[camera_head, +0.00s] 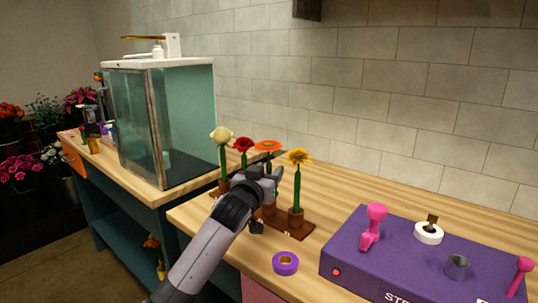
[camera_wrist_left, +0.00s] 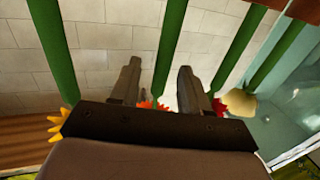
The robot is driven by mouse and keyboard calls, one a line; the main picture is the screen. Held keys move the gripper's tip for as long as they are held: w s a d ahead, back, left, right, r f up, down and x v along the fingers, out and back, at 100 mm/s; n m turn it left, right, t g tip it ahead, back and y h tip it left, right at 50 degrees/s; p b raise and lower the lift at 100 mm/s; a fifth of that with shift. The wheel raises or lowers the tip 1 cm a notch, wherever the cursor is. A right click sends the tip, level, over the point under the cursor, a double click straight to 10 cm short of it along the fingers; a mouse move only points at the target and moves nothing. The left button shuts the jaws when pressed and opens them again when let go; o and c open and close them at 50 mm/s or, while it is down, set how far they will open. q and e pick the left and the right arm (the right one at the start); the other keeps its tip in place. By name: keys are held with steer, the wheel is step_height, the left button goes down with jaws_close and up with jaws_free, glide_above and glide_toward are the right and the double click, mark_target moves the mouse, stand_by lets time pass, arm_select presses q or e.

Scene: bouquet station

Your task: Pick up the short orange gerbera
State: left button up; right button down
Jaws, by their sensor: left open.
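The orange gerbera (camera_head: 267,146) stands upright in a rack, between a red flower (camera_head: 243,145) and a yellow one (camera_head: 299,157). My left gripper (camera_head: 271,172) is just below the orange head and hides much of its stem. In the left wrist view, which looks inverted, my left gripper (camera_wrist_left: 159,66) is open and empty. A green stem (camera_wrist_left: 170,40) shows between its fingers, with orange petals (camera_wrist_left: 146,105) below; I cannot tell how deep the stem sits between them. My right gripper is not in view.
A pale cream flower (camera_head: 221,135) stands at the rack's left end. The brown rack base (camera_head: 297,232) sits on the wooden table. A purple tape roll (camera_head: 285,263) and a purple station box (camera_head: 345,245) lie to the right. A glass cabinet (camera_head: 185,120) stands at left.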

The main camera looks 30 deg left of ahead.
arm_select(q)
steer(key=shift+x, duration=1.35)
jaws_close()
steer(key=shift+r, duration=0.15)
step_height(320, 180, up, 27)
steer(key=p, duration=0.7)
steer(key=shift+d, duration=0.1)
